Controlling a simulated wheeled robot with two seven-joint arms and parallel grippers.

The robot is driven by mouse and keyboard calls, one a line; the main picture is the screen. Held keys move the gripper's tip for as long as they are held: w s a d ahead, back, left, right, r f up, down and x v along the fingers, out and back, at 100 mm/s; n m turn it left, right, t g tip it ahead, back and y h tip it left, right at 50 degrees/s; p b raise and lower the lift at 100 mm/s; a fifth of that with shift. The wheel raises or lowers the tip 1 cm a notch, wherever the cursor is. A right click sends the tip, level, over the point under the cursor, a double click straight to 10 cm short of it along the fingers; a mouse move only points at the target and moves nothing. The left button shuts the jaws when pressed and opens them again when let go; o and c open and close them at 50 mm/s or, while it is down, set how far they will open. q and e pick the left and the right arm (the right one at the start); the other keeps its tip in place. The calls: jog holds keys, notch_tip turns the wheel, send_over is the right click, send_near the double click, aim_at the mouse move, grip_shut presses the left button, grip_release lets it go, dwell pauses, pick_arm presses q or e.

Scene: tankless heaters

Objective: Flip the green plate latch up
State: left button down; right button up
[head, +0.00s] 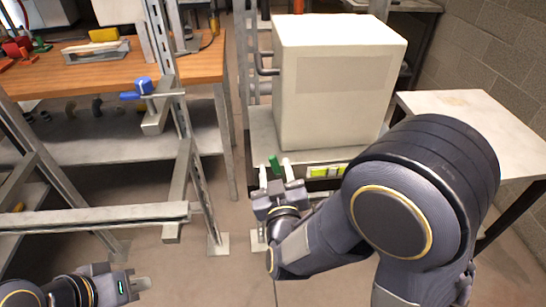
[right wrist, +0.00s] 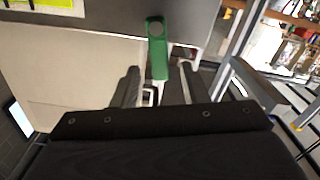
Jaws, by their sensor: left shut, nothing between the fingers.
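The green plate latch (head: 274,163) shows at the lower left front of the large cream heater box (head: 335,85) in the head view. In the right wrist view the latch (right wrist: 157,50) is a green lever with a round pivot end, its free end pointing toward my gripper. My right gripper (head: 275,172) is open, with its fingertips apart on either side of the latch's free end. I cannot tell whether either finger touches it. My left gripper (head: 138,284) is shut and empty at the lower left, far from the latch.
A metal frame (head: 180,120) with a blue valve (head: 143,86) stands to the left, before a wooden workbench (head: 190,63). A white side table (head: 490,125) is at the right. A yellow-green label (head: 325,171) is beside the latch. Open floor lies between the frame and my right arm.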

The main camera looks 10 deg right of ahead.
aim_at(274, 164)
jog(key=w, duration=0.5)
jog(key=shift+w, duration=0.15)
